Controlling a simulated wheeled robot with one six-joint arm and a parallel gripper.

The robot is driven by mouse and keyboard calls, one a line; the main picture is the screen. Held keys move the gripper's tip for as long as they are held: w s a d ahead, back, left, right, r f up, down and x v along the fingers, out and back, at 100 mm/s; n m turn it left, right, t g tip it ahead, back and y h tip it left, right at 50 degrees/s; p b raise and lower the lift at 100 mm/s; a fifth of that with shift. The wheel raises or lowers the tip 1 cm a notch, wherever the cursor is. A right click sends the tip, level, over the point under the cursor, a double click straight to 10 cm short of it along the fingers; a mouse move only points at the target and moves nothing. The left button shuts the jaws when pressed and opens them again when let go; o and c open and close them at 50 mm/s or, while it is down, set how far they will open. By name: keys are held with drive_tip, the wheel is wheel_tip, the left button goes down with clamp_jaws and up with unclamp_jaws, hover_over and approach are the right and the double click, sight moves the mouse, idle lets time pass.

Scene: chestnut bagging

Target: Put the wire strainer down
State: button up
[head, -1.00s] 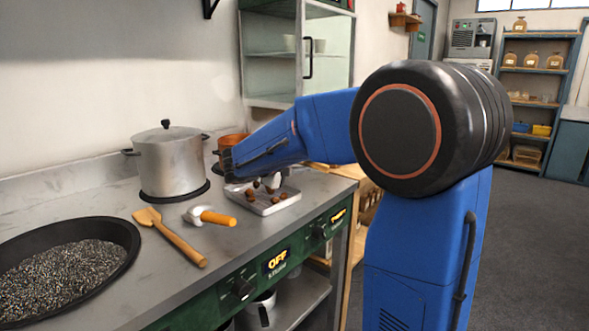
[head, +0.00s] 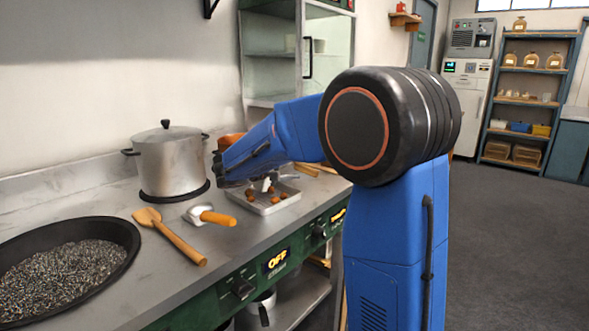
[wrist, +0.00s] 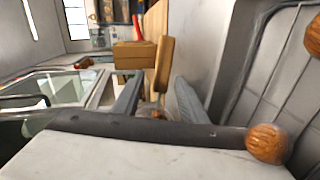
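No wire strainer can be clearly picked out in either view. My gripper (head: 266,186) is low over the metal tray (head: 284,202) on the counter, partly hidden by my arm in the head view. In the wrist view its two grey fingers (wrist: 157,103) stand apart. A wooden, handle-like piece (wrist: 164,62) and something small and brown show in line with the gap. I cannot tell whether the fingers hold either. The tray holds several brown chestnuts, and chestnuts also show at the right of the wrist view (wrist: 267,143).
A lidded steel pot (head: 170,160) stands behind. A short orange-handled tool (head: 212,217) and a wooden spatula (head: 172,238) lie on the counter, left of the tray. A wide black pan (head: 122,232) of dark grains is at the left.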

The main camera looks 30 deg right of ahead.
drive_tip(key=shift+a+f, duration=0.1)
drive_tip(key=shift+f, duration=0.1)
drive_tip(key=v, duration=1.7)
drive_tip(key=shift+a+r, duration=0.1)
drive_tip(key=shift+r, duration=0.05)
